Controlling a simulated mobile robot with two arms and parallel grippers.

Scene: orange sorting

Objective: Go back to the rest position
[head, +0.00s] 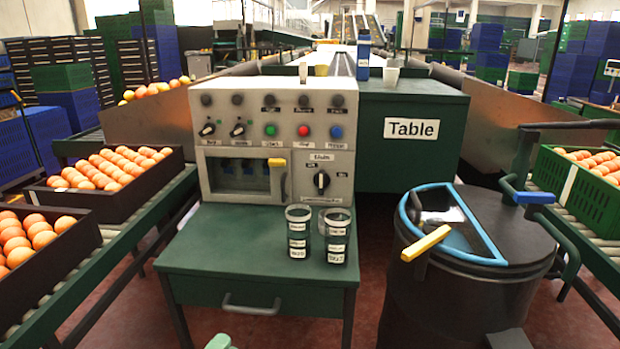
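Neither of my grippers can be made out in the head view. A small pale green piece (220,341) pokes in at the bottom edge, and I cannot tell what it is. Two clear labelled cups (298,232) and (337,236) stand upright side by side on the green desk (225,240). Behind them stands the grey control panel (270,100) with knobs, coloured buttons and a small windowed compartment with a yellow handle.
A black drum (470,300) with a blue-rimmed lid opening and yellow handle stands right of the desk. Orange crates (150,195) sit on the left conveyor; a green crate (585,195) of oranges is at right. A green cabinet labelled Table (410,165) stands behind.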

